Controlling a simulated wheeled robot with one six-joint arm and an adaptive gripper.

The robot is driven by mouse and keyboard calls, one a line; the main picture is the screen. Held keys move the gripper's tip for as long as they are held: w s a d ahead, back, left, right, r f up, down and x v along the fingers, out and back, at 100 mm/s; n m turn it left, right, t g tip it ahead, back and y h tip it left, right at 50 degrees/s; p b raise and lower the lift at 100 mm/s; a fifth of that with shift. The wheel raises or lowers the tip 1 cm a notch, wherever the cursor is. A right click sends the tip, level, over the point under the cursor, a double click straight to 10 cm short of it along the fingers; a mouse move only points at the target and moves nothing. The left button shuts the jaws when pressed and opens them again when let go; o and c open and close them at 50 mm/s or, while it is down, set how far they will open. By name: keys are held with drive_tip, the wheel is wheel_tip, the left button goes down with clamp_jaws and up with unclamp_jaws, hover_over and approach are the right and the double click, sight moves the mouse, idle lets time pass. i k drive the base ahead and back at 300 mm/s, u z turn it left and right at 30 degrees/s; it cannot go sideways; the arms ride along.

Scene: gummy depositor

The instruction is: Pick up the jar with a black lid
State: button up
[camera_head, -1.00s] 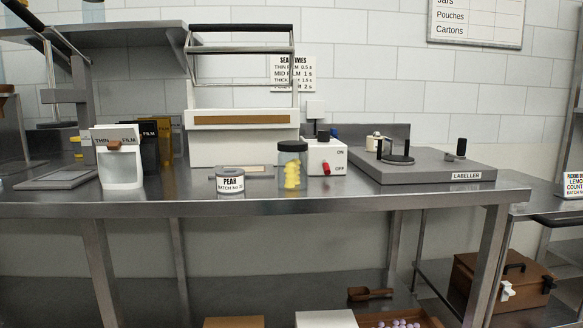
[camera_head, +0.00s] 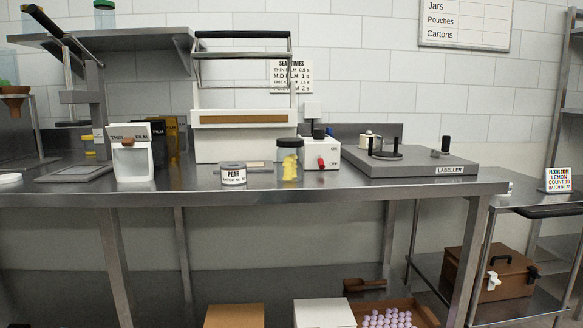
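A clear jar with a black lid (camera_head: 290,162) stands upright on the steel table, near its front edge, with yellow pieces inside. My gripper is not in view, and nothing is seen touching the jar.
The table front before the jar is clear. A brown case (camera_head: 492,274) and boxes sit below.

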sight(290, 162)
drive_tip(key=k, duration=0.25)
drive_tip(key=u, duration=1)
drive_tip(key=i, duration=0.6)
drive_tip(key=z, duration=0.45)
